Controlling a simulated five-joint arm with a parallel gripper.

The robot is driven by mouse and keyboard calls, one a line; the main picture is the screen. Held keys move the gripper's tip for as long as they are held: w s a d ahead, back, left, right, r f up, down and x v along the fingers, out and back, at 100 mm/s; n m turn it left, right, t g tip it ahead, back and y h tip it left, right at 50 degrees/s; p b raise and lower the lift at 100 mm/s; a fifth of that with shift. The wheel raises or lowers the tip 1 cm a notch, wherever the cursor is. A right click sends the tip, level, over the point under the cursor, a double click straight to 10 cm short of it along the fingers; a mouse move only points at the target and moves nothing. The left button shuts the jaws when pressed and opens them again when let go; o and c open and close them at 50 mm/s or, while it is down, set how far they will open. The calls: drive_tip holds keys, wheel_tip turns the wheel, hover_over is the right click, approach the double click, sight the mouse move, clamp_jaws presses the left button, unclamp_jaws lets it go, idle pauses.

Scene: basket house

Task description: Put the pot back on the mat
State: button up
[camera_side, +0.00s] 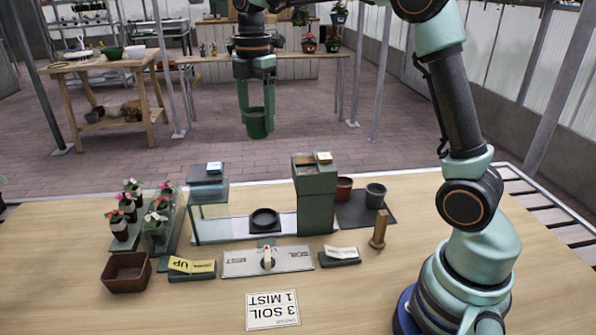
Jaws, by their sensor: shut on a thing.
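My gripper (256,98) is shut on a dark green pot (257,126) and holds it upright, high above the back of the table. The dark mat (372,222) lies flat on the table, right of the tall green box. A brown pot (344,189) and a grey pot (376,195) stand on it. The held pot is well to the left of the mat and above it in the picture. The mat's left back part is partly hidden by the green box.
The tall green dispenser box (315,195) stands left of the mat. A wooden peg (379,229) stands before the mat. Potted flowers (130,208) and a brown square tray (126,273) are at left.

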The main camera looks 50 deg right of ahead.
drive_tip(key=shift+s+d+r, duration=0.15)
drive_tip(key=shift+d+r, duration=0.1)
drive_tip(key=shift+r, duration=0.3)
drive_tip(key=shift+s+d+r, duration=0.1)
drive_tip(key=shift+d+r, duration=0.1)
drive_tip(key=shift+r, duration=0.3)
drive_tip(key=s+d+m, duration=0.6)
drive_tip(key=s+d, duration=0.9)
drive_tip(key=s, duration=0.1)
drive_tip(key=shift+w+a+f, duration=0.1)
drive_tip(key=shift+a+f, duration=0.05)
drive_tip(key=shift+f, duration=6.5)
drive_tip(key=shift+w+a+f, duration=0.1)
drive_tip(key=shift+a+f, duration=0.05)
drive_tip(key=shift+f, duration=6.5)
drive_tip(key=shift+f, duration=0.25)
drive_tip(key=o, duration=1.5)
drive_tip(key=shift+c, duration=0.2)
drive_tip(key=shift+r, duration=0.1)
